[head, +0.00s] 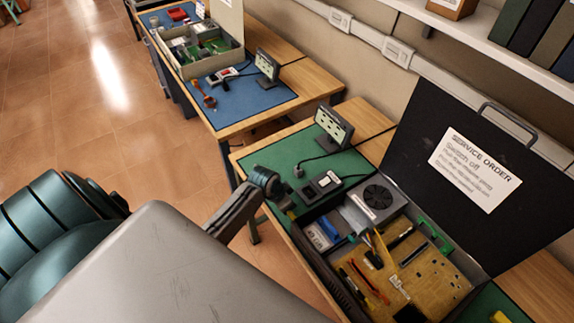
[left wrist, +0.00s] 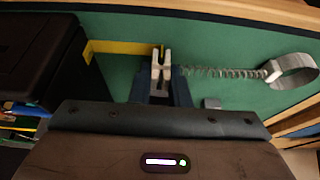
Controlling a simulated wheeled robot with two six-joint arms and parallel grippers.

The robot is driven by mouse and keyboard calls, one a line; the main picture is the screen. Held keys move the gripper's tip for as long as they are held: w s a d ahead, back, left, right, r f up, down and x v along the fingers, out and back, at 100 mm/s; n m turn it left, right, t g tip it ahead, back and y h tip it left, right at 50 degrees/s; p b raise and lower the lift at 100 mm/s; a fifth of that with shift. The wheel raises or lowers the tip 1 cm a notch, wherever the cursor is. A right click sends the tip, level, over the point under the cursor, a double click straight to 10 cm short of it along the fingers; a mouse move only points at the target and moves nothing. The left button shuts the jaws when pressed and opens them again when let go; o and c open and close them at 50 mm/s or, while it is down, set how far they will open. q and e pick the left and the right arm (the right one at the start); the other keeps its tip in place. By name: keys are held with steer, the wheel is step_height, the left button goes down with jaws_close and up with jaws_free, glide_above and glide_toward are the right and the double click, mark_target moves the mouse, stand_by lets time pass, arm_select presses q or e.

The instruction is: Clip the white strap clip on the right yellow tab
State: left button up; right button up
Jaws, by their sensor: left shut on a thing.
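In the left wrist view my left gripper (left wrist: 161,88), with dark fingers, is shut on the white strap clip (left wrist: 160,71). The clip's two prongs point away from me, with a narrow gap between them. A bent yellow strip (left wrist: 118,47) runs from beside the dark case to the clip's prongs, and a bit of yellow shows at their gap. I cannot tell whether the prongs grip it. A coiled cord (left wrist: 215,71) runs right from the clip to a grey wrist band (left wrist: 292,71). In the head view, a yellow piece (head: 500,318) shows at the bottom right.
An open black case (head: 420,165) with a circuit board (head: 435,272) and fan (head: 377,196) stands on a green mat (head: 270,158). A small display (head: 333,126) stands behind. The dark case (left wrist: 35,60) bounds the left wrist view's left. Mat around the cord is mostly clear.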

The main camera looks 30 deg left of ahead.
arm_select(q)
steer(key=shift+f, duration=0.3)
steer(key=o, duration=0.8)
steer(key=shift+o, duration=0.2)
steer(key=o, duration=0.3)
steer(key=shift+o, duration=0.2)
steer(key=shift+r, duration=0.15)
steer(key=shift+r+p, duration=0.5)
steer(key=shift+p, duration=0.2)
steer(key=shift+r, duration=0.1)
